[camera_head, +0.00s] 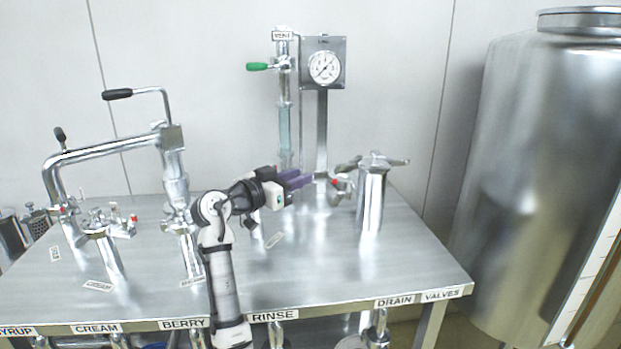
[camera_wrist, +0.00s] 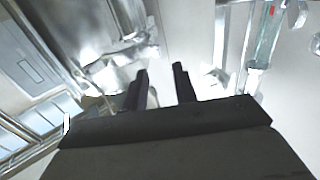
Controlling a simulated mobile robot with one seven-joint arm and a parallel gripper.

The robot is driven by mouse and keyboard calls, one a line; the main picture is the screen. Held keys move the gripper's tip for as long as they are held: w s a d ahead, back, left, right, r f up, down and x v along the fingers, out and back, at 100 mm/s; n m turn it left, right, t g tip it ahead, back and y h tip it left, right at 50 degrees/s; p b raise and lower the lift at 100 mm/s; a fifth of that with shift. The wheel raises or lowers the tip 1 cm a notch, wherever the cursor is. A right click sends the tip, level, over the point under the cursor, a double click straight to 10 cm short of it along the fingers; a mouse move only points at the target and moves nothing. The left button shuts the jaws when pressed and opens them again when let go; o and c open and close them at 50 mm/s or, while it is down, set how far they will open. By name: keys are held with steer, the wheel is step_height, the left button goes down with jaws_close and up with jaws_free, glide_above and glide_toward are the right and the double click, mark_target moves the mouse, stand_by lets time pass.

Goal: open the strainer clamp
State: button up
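A shiny upright metal canister (camera_head: 371,200), which looks like the strainer, stands at the right back of the steel table. A winged metal clamp (camera_head: 378,160) sits across its top. I cannot tell from the frames whether the clamp is fastened. My gripper (camera_head: 304,180) is left of the canister with its purple fingers pointing right, apart from the clamp. In the wrist view my gripper (camera_wrist: 161,76) shows two dark fingers with a clear gap and nothing between them. Shiny metal parts (camera_wrist: 122,52) lie beyond the left finger, too washed out to identify surely.
A gauge panel (camera_head: 324,64) on a post and a sight-glass column (camera_head: 284,125) with a green-handled valve stand behind my gripper. Bent pipework (camera_head: 105,155) is at left. A large tank (camera_head: 535,190) stands right of the table.

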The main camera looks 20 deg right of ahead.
steer(key=b+v, duration=0.1)
steer(key=v, duration=0.8)
steer(key=shift+w+a, duration=0.2)
